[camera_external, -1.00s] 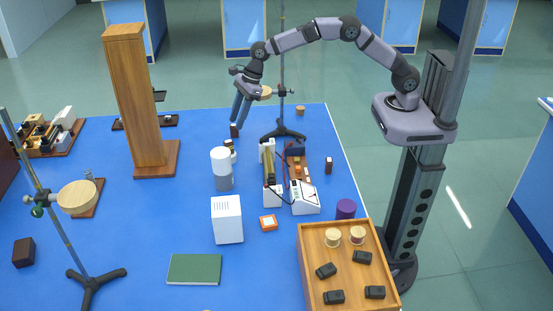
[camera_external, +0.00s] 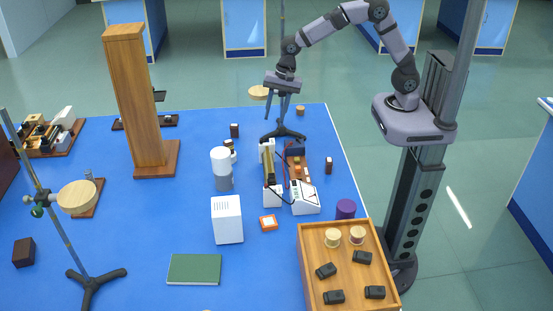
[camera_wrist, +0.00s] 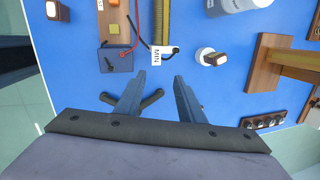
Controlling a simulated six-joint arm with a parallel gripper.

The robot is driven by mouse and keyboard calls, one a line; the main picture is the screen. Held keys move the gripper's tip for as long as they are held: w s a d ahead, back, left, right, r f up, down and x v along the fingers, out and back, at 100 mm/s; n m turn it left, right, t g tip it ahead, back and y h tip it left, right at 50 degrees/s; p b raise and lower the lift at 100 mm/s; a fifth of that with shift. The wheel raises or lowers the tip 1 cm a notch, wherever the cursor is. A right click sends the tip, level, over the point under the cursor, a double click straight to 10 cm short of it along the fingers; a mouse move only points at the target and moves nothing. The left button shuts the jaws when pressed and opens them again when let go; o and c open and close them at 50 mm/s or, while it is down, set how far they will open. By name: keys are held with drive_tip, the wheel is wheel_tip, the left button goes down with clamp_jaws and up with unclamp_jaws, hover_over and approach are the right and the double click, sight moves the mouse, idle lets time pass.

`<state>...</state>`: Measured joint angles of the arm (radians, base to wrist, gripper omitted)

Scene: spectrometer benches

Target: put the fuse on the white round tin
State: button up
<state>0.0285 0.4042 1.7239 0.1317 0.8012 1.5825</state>
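A low white round tin (camera_wrist: 203,54) shows in the wrist view. It is partly hidden beside the tall white-grey jar (camera_external: 221,172) in the external view. A small brown block with a pale face (camera_wrist: 214,59) appears to rest on the tin. Similar small dark blocks stand on the blue bench behind the tin (camera_external: 234,130) and right of the circuit board (camera_external: 329,165). I cannot tell for sure which block is the fuse. My gripper (camera_external: 278,115) hangs above the back of the bench, right of the tin. Its fingers (camera_wrist: 160,77) are apart with nothing between them.
A black tripod stand (camera_external: 284,132) with a rod is close to my gripper. The circuit board with a meter (camera_external: 305,199) lies in front. A tall wooden post (camera_external: 135,95) stands left. A wooden tray (camera_external: 313,277) is at front right.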

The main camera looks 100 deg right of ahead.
drive_tip(key=s+f+n+g, duration=0.1)
drive_tip(key=s+f+n, duration=0.1)
drive_tip(key=s+n, duration=0.7)
drive_tip(key=s+d+f+n+g+h, duration=0.1)
drive_tip(key=s+f+n, duration=0.1)
drive_tip(key=s+n, duration=0.8)
drive_tip(key=s, duration=0.7)
drive_tip(key=shift+g, duration=0.3)
drive_tip(key=shift+f, duration=0.1)
